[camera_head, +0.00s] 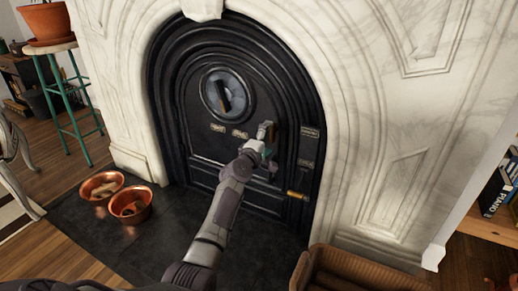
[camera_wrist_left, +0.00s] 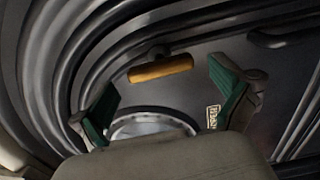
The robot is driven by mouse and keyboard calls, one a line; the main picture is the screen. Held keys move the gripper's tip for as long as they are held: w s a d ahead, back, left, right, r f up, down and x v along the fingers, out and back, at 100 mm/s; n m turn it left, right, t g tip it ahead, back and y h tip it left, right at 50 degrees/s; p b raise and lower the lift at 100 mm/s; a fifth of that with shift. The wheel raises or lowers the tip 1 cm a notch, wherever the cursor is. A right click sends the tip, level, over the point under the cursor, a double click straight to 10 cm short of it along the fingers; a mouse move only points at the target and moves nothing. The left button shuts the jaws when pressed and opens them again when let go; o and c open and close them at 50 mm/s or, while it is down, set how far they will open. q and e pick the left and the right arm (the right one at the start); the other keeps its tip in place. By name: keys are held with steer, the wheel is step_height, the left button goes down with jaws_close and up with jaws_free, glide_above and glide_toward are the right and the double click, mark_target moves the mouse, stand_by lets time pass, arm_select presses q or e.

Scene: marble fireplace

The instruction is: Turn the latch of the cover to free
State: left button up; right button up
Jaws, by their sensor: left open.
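The black arched cover (camera_head: 200,130) is set in the marble fireplace. I cannot tell whether a finger touches the latch. My right gripper is out of view.
A round dial (camera_head: 223,94) with an upright handle is left of the gripper. Small label plates (camera_head: 310,132) are on the cover. A wooden-tipped handle (camera_head: 297,195) sticks out lower right. Copper bowls (camera_head: 130,204) stand on the hearth; a brown basket (camera_head: 350,270) is at front right.

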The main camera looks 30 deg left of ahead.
arm_select(q)
steer(key=s, duration=0.8)
steer(key=shift+s+d, duration=0.25)
steer(key=shift+s, duration=0.15)
